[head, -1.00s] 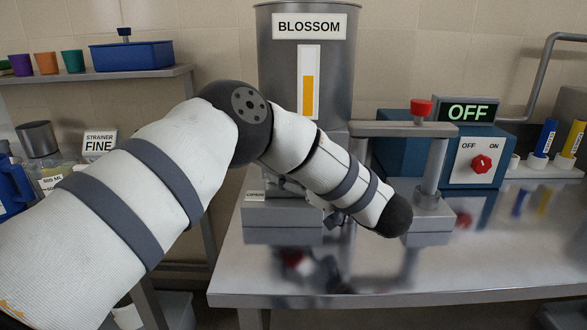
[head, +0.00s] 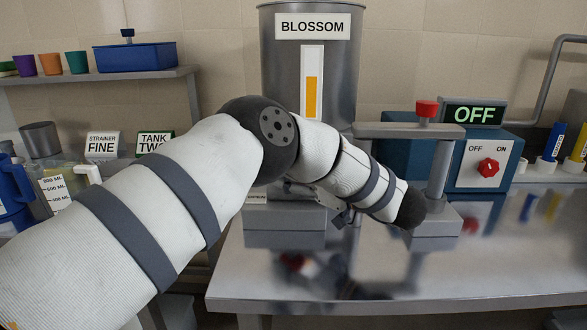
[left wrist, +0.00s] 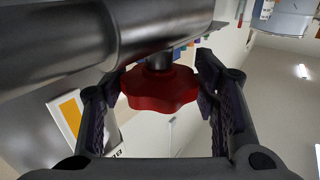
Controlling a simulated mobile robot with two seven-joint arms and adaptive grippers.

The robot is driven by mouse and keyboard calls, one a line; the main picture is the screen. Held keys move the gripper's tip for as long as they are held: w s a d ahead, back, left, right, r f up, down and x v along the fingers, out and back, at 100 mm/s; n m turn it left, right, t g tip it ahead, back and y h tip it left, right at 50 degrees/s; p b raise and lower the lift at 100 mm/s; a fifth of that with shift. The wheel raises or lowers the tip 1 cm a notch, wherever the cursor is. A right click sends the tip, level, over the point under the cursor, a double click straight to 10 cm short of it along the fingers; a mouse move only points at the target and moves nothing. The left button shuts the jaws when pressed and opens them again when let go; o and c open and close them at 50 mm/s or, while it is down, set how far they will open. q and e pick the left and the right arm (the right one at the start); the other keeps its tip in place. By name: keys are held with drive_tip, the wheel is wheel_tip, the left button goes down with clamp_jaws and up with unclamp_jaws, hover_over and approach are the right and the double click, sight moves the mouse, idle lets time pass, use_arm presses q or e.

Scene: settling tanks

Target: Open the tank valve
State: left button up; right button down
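The steel tank (head: 390,60) labelled BLOSSOM stands on the bench, with an orange column in its level gauge (head: 312,85). A red lobed valve knob (left wrist: 160,88) sits below a steel pipe (left wrist: 130,40) in the left wrist view, on a short stem. My left gripper (left wrist: 160,95) has its fingers apart, one on each side of the knob. I cannot tell whether the pads touch it. In the head view my left arm hides the knob and most of the gripper. My right gripper is not in view.
A blue control box (head: 400,158) shows OFF, with a red switch (head: 489,168). A grey stand (head: 437,165) with a red top knob (head: 427,108) is beside my forearm. The steel bench's front (head: 450,275) is clear. Shelf and jugs are left.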

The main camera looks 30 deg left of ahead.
use_arm(q)
drive_tip(key=shift+o, duration=0.6)
wheel_tip(320, 180, up, 10)
drive_tip(key=shift+r, duration=0.1)
